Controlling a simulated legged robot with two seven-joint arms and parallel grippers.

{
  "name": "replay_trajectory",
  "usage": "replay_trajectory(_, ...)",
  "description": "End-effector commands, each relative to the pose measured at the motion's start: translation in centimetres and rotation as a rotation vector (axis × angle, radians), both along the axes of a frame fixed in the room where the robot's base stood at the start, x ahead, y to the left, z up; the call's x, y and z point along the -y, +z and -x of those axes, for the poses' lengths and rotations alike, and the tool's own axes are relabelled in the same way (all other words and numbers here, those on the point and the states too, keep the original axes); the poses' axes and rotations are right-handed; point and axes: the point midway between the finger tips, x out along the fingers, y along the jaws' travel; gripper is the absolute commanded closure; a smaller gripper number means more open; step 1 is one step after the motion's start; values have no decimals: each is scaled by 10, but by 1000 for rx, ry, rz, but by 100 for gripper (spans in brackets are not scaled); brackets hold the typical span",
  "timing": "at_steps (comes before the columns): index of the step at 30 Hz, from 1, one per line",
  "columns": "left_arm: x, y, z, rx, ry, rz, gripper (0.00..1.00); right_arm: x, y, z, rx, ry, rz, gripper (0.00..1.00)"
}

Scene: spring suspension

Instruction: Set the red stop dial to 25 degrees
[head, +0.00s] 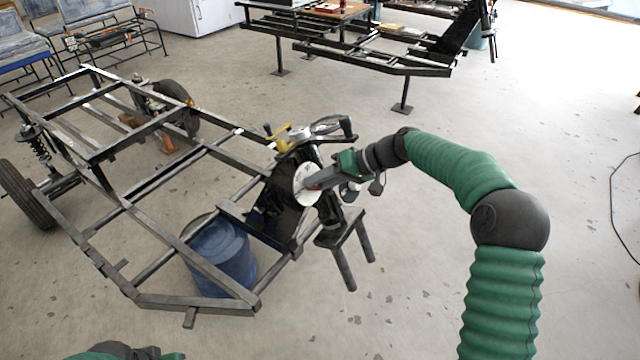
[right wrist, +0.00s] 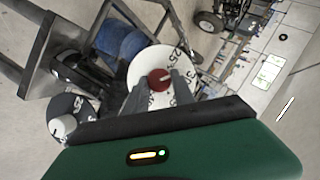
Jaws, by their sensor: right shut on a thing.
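The red stop dial (right wrist: 159,79) is a round red knob on a white disc with black numbers in the right wrist view. Some numbers, among them what look like 25 and 30, show at the disc's right edge. In the head view the white disc (head: 303,190) faces left on a dark stand at the frame's front. My right gripper (right wrist: 160,90) is shut on the red dial, a grey finger on each side; it also shows in the head view (head: 318,183). The dial's exact setting cannot be read. My left gripper is out of view.
A small dark stool-like stand (head: 341,232) is below the dial. Floor to the right is mostly clear.

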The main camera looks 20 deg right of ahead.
Motion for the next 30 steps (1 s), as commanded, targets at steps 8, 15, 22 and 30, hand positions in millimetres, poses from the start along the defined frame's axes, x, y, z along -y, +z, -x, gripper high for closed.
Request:
replay_trajectory(8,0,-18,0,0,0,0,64,-1,-8,3,136,107,192,100)
replay_trajectory(15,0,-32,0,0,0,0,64,-2,-8,4,244,184,331,100)
replay_trajectory(22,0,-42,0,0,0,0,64,-3,-7,5,314,232,422,100)
replay_trajectory(30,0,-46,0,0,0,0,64,-3,-7,5,350,259,470,100)
